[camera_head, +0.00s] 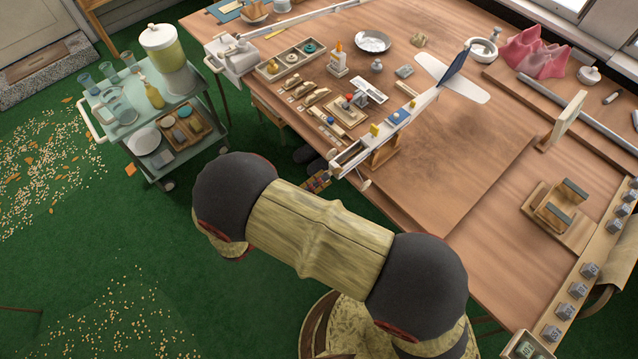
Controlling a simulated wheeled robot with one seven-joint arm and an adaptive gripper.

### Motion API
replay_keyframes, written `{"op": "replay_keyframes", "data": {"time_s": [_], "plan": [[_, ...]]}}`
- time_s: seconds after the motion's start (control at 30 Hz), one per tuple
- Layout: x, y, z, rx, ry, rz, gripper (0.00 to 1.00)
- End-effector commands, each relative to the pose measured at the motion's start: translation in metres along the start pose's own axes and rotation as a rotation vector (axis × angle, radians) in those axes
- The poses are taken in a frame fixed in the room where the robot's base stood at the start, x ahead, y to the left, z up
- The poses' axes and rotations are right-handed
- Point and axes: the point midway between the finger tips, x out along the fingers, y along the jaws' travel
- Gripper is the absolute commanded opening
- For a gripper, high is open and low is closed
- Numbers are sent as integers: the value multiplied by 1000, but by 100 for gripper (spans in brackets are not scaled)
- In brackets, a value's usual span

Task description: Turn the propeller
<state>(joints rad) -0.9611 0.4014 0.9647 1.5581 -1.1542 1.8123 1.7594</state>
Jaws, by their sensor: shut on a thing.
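A white model airplane (417,105) stands on a wooden cradle (385,150) near the table's front edge. Its blue tail fin (455,63) points to the back right and its open nose (347,158) points to the front left, at the edge. I cannot make out a propeller at the nose. A small patterned red and yellow piece (318,182) shows just below the nose, beside my arm; I cannot tell what it is. My arm's large links cross the foreground. My gripper is not visible; my arm hides the space below the nose.
The wooden table (470,150) holds a parts tray (291,60), a glue bottle (338,58), several small tools and a metal bowl (373,42) around the airplane. A green cart (187,102) with a drink dispenser (165,48) stands left.

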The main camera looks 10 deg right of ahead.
Motion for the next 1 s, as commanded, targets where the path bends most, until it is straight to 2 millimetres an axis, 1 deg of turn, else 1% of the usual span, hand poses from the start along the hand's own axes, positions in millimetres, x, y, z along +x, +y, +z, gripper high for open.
{"op": "replay_keyframes", "data": {"time_s": [0.03, 0.2, 0.5, 0.73, 1.0], "plan": [[0, -2, 1, 44, -10, -3, 0], [0, -2, 0, 193, -36, -7, 0], [0, -1, -1, 393, -70, -12, 0], [0, 0, -1, 475, -84, -13, 0], [0, 1, -1, 504, -89, -14, 0]]}}
